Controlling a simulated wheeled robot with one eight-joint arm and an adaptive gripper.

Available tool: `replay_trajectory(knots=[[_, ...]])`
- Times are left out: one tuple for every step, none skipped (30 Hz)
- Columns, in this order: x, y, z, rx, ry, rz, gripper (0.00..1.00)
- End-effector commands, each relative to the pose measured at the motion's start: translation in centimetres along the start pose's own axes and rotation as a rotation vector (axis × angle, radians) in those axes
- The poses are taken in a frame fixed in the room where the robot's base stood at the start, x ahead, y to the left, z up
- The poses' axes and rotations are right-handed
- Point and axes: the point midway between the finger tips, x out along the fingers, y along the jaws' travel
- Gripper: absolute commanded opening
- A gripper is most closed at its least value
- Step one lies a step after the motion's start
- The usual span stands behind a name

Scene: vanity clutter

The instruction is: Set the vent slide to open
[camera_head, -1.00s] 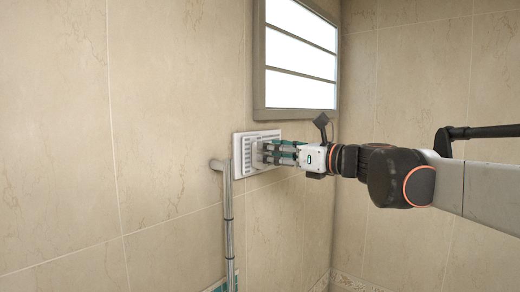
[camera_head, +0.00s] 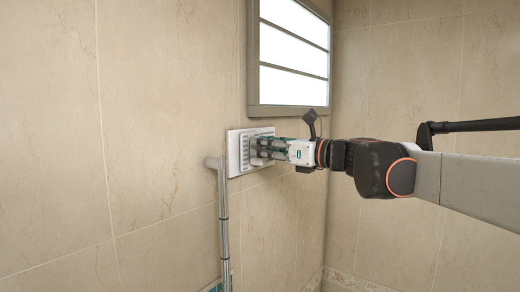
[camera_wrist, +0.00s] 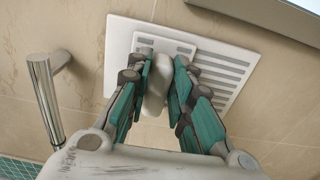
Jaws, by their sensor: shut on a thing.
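The vent is a white square plate (camera_head: 234,160) with dark horizontal slots, fixed to the tiled wall below the window. It also shows in the wrist view (camera_wrist: 120,48), with a smaller slotted slide panel (camera_wrist: 165,43) over part of its slots. Dark slots (camera_wrist: 222,68) show to the right of the panel. My gripper (camera_head: 257,151) is at the vent's face. In the wrist view its green-padded fingers (camera_wrist: 161,85) are shut on a pale rounded knob (camera_wrist: 157,75) of the slide. The fingers hide part of the plate's lower middle.
A grey metal pipe or rail (camera_head: 223,220) stands out from the wall just left of the vent and runs downward. A framed window (camera_head: 293,60) is above the vent. The wall to the left is bare tile.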

Motion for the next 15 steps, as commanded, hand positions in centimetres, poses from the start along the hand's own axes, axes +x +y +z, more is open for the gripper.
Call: replay_trajectory(knots=[[0.0, -1.3, 0.0, 0.0, -0.001, -0.005, 0.0], [0.0, -2.0, 0.0, 0.0, -0.002, -0.006, 0.0], [0.0, -2.7, 0.0, 0.0, -0.002, -0.005, 0.0], [0.0, -3.2, 0.0, 0.0, -0.002, -0.004, 0.0], [0.0, -3.7, 0.1, 0.0, -0.002, -0.004, 0.0], [0.0, -4.2, 0.1, 0.0, -0.002, -0.005, 0.0], [0.0, -4.6, 0.1, 0.0, -0.002, -0.005, 0.0], [0.0, -4.9, 0.1, 0.0, -0.002, -0.004, 0.0], [-0.1, -5.1, 0.1, 0.0, -0.002, -0.004, 0.0], [-0.1, -5.2, 0.1, 0.0, -0.002, -0.003, 0.0], [-0.1, -5.3, 0.1, 0.0, -0.002, -0.002, 0.0], [-0.1, -5.4, 0.1, 0.0, -0.002, -0.002, 0.0], [-0.1, -5.4, 0.1, 0.0, -0.002, -0.002, 0.0], [-0.1, -5.3, 0.1, 0.0, -0.002, -0.002, 0.0], [-0.1, -5.3, 0.1, 0.0, -0.001, -0.002, 0.0]])
